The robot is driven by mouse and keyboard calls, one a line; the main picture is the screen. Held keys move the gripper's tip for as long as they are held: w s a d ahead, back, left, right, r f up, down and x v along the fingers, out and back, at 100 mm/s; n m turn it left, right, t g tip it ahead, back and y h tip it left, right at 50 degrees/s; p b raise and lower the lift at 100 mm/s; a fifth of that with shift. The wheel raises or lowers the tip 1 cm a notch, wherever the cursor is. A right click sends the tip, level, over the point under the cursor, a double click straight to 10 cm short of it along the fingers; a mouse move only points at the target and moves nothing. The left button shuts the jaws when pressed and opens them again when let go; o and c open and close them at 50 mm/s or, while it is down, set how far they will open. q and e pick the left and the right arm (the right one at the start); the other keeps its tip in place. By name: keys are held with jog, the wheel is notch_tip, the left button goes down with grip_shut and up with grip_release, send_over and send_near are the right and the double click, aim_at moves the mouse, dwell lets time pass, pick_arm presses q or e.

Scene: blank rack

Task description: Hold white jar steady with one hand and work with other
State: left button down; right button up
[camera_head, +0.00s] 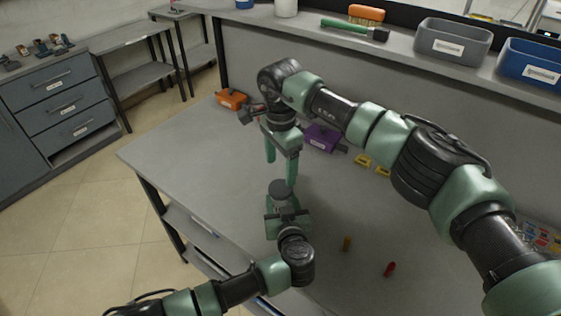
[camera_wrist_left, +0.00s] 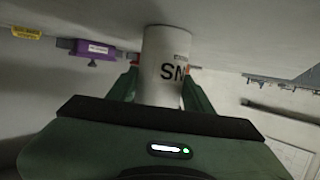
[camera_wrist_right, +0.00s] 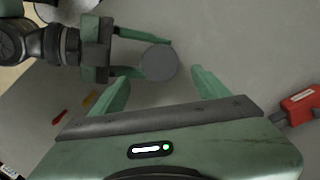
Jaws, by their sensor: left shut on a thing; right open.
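The white jar (camera_wrist_left: 165,60) stands upright on the bench, with the black letters "SN" showing in the left wrist view. Its round grey lid (camera_wrist_right: 159,62) shows from above in the right wrist view, and also in the head view (camera_head: 281,187). My left gripper (camera_wrist_left: 162,88) is shut on the jar from the side, one finger on each side of its body. My right gripper (camera_wrist_right: 160,78) is open and empty. In the head view, the right gripper (camera_head: 281,165) points down above the lid, fingers apart. Most of the jar's body is hidden in the head view.
A purple box (camera_head: 322,138), an orange-red box (camera_head: 232,99) and yellow pieces (camera_head: 363,160) lie behind the jar. A red piece (camera_head: 389,269) and a brownish-yellow piece (camera_head: 347,243) lie right of my left gripper. Grey (camera_head: 452,42) and blue (camera_head: 528,66) bins stand on the raised shelf.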

aim_at(280, 187)
notch_tip(280, 187, down, 7)
jog(key=shift+f, duration=0.1)
dwell(0.3)
jog(key=c, duration=1.4)
jog(key=m, duration=0.4)
jog(key=shift+c, duration=0.2)
jog(key=m, duration=0.4)
jog(key=shift+m, duration=0.3)
jog(key=m, duration=0.4)
jog(key=shift+m, duration=0.3)
jog(key=m, duration=0.5)
jog(key=shift+m, duration=0.4)
jog(key=o, duration=1.6)
